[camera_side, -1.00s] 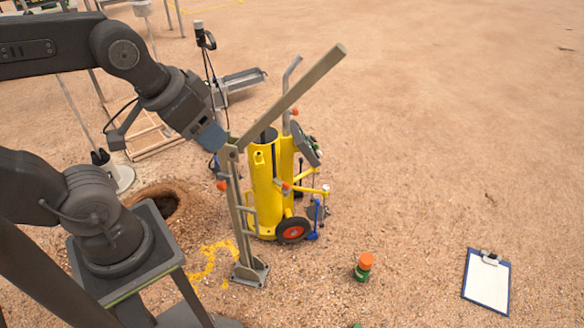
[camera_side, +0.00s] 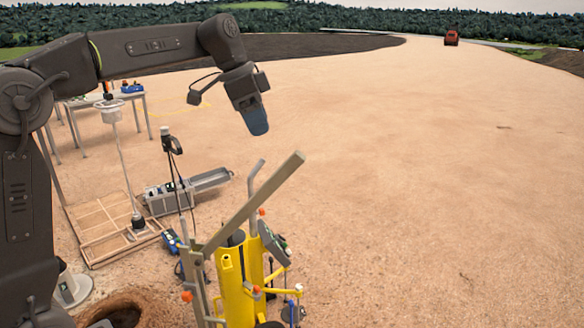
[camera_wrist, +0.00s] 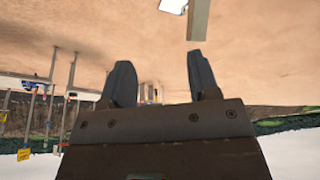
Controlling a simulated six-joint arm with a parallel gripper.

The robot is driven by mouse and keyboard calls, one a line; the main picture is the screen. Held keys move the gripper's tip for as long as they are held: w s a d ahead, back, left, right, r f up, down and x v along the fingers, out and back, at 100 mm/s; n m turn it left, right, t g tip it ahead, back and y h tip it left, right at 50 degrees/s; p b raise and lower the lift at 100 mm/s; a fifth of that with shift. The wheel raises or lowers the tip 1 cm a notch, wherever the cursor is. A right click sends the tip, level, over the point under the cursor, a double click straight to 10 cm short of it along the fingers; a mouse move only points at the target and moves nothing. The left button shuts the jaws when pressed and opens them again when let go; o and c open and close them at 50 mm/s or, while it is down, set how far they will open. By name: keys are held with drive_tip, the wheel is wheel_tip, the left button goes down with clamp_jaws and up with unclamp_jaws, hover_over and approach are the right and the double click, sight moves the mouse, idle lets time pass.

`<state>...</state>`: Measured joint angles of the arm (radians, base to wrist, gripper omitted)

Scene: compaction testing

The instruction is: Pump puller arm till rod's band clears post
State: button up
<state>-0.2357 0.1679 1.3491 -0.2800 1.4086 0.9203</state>
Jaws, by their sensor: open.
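The puller arm (camera_side: 252,205) is a long grey-tan lever, tilted up to the right from its pivot on the grey puller frame (camera_side: 198,290). Its free end also shows at the top of the wrist view (camera_wrist: 198,20). A yellow cylinder (camera_side: 236,285) with a dark top stands beside the frame. I cannot make out the rod's band or tell which part is the post; the lower parts are cut off by the picture's bottom edge. My gripper (camera_side: 257,124) is above the lever, apart from it, pointing down. In the wrist view its two fingers (camera_wrist: 161,78) are spread with nothing between them.
A grey metal case (camera_side: 167,200) and tray stand behind, near a wooden frame (camera_side: 100,235) on the ground. A hole (camera_side: 120,312) lies at bottom left. A table (camera_side: 115,100) stands at back left. The sandy ground to the right is clear.

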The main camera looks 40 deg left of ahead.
sight(289, 159)
drive_tip(key=w+a+m+h, duration=0.1)
drive_tip(key=w+a+m, duration=0.25)
drive_tip(key=w, duration=0.35)
drive_tip(key=shift+g, duration=0.3)
drive_tip(key=x, duration=1.4)
drive_tip(key=shift+s+a+f, duration=0.2)
drive_tip(key=shift+a+f, duration=0.05)
drive_tip(key=shift+a, duration=0.05)
drive_tip(key=shift+c, duration=0.3)
clamp_jaws()
